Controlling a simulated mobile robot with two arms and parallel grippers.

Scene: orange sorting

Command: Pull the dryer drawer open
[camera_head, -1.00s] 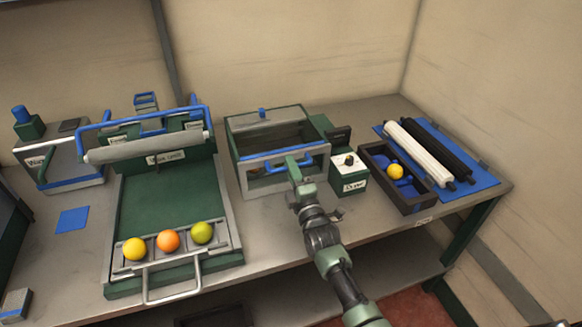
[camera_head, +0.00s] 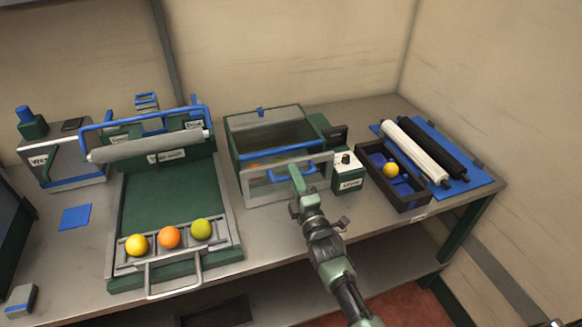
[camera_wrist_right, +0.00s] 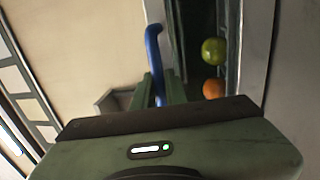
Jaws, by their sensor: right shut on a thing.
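The dryer (camera_head: 236,135) is a box with a dark window, standing at the middle of the bench. Its grey drawer front (camera_head: 258,188) stands out a little from the body, so the drawer is partly open. My right gripper (camera_head: 297,180) is shut on the drawer's blue handle (camera_head: 278,176). The blue handle also shows in the right wrist view (camera_wrist_right: 152,50), with the fingers around its lower part. In that view a green fruit (camera_wrist_right: 213,51) and an orange fruit (camera_wrist_right: 213,88) lie in the gap behind the drawer front. My left gripper is not in view.
A green tray (camera_head: 160,205) with a yellow, an orange and a green fruit stands left of the dryer. A small labelled box (camera_head: 348,182) stands close on the right. A dark crate (camera_head: 408,203) with a yellow fruit is farther right.

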